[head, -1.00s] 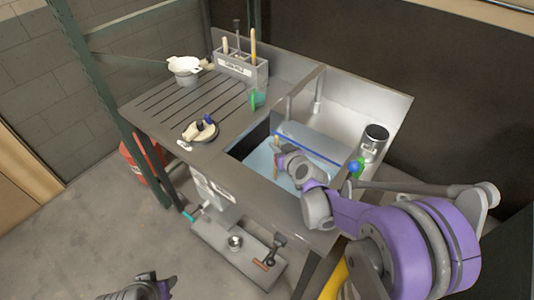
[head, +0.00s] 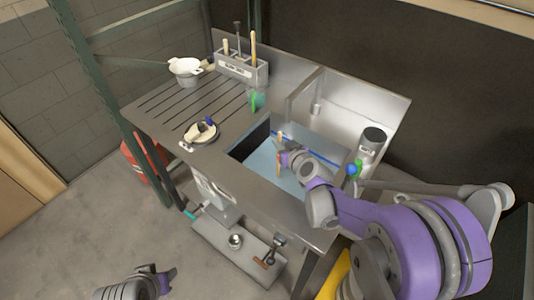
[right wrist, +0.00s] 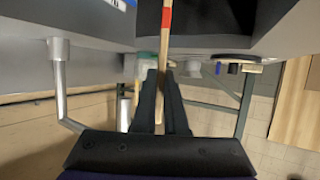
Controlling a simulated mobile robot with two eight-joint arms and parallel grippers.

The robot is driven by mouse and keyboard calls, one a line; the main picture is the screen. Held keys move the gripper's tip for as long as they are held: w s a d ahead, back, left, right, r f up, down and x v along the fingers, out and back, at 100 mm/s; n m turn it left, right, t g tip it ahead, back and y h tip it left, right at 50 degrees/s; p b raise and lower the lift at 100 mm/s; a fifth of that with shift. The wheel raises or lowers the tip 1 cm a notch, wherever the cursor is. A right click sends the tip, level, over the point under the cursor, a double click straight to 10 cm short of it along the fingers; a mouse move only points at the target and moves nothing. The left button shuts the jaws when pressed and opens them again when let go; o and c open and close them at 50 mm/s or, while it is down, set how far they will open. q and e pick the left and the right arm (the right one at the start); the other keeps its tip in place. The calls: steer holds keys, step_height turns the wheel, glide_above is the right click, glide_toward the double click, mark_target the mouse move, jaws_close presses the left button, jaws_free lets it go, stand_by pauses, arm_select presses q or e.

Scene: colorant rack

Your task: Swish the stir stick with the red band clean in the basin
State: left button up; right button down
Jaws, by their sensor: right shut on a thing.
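My right gripper (right wrist: 160,78) is shut on a thin wooden stir stick (right wrist: 163,48) with a red band (right wrist: 166,16), which shows near the top edge of the right wrist view. In the head view the stick (head: 279,150) stands nearly upright over the basin (head: 262,163), which holds light blue water. The right gripper (head: 284,157) is over the basin too. I cannot tell whether the stick's lower end is in the water. My left gripper (head: 160,275) is low at the bottom left, away from the sink; its fingers are not clear.
A grey holder (head: 240,68) with several upright tools stands at the back of the ribbed drainboard. A white pot (head: 186,70), a green-tinted cup (head: 256,99) and a round dish (head: 201,132) stand there too. A metal cylinder (head: 372,142) stands right of the basin.

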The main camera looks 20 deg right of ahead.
mark_target(280, 133)
steer(key=shift+r+p, duration=1.75)
steer(key=shift+r, duration=1.8)
arm_select(q)
steer(key=r, duration=0.1)
steer(key=w+r, duration=0.1)
steer(key=r, duration=0.1)
steer(key=w+r, duration=0.1)
steer(key=r, duration=0.1)
steer(key=shift+w+r, duration=0.15)
steer(key=shift+r, duration=0.05)
arm_select(e)
steer(key=shift+f, duration=0.1)
steer(key=shift+s, duration=0.1)
arm_select(q)
steer(key=shift+r+t, duration=0.1)
steer(key=shift+t, duration=0.2)
